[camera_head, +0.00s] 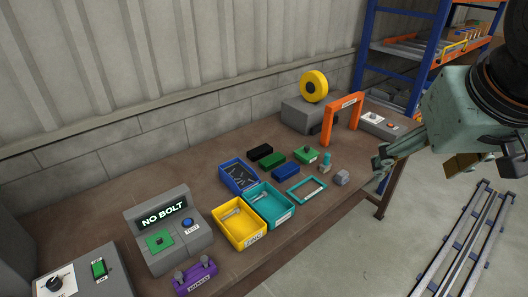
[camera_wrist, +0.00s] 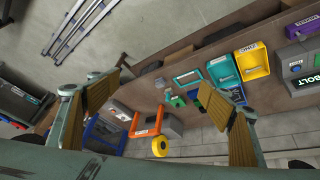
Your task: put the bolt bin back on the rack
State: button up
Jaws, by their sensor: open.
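Three open bins stand together on the brown bench: a blue bin (camera_head: 238,189) holding dark bolt-like pieces, a teal bin (camera_head: 285,217), and a yellow bin (camera_head: 239,238) with light metal pieces and a front label. I cannot tell for sure which is called the bolt bin. The teal bin (camera_wrist: 224,70) and yellow bin (camera_wrist: 267,62) also show in the wrist view, where my right finger partly hides the blue one. A blue-posted rack (camera_head: 361,45) with orange beams stands at the back right. My gripper (camera_head: 423,165) is open and empty, right of the bench and apart from the bins.
An orange arch (camera_head: 327,116), a yellow wheel (camera_head: 314,86) and a teal frame (camera_head: 306,191) stand on the bench. A grey console (camera_head: 168,232) reads NO BOLT; a purple block (camera_head: 195,278) lies before it. Metal rails (camera_head: 462,240) run along the open floor at right.

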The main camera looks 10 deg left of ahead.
jog(key=w+a+f+n+t+y+p, duration=0.1)
jog(key=w+a+f+n, duration=0.1)
jog(key=w+a+f, duration=0.5)
jog(key=w+a+f+n+t+y, duration=0.15)
jog(key=w+a, duration=0.35)
jog(key=w, duration=0.7)
jog(key=w+a+f+n+t+y+p, duration=0.1)
jog(key=w+a+f, duration=0.35)
jog(key=w, duration=0.45)
jog(key=a+f+n+y, duration=0.1)
jog(key=a+f+y, duration=0.1)
jog(key=a+f, duration=0.4)
jog(key=w+a+f+n+y, duration=0.1)
jog(key=a+f+y, duration=0.1)
jog(key=a+f, duration=0.5)
jog(key=w+a+f+n+g+y+p, duration=0.1)
jog(key=a+f+y, duration=0.2)
jog(key=a+f, duration=0.4)
jog(key=shift+a+f+n, duration=0.2)
jog(key=shift+a+n, duration=0.15)
jog(key=shift+a, duration=1.95)
jog(key=shift+s+a+f, duration=0.3)
jog(key=shift+a+f, duration=0.1)
jog(key=shift+a, duration=0.05)
jog(key=shift+w+a, duration=0.1)
send_near(230, 168)
jog(key=shift+x, duration=2.2)
jog(key=shift+a, duration=0.2)
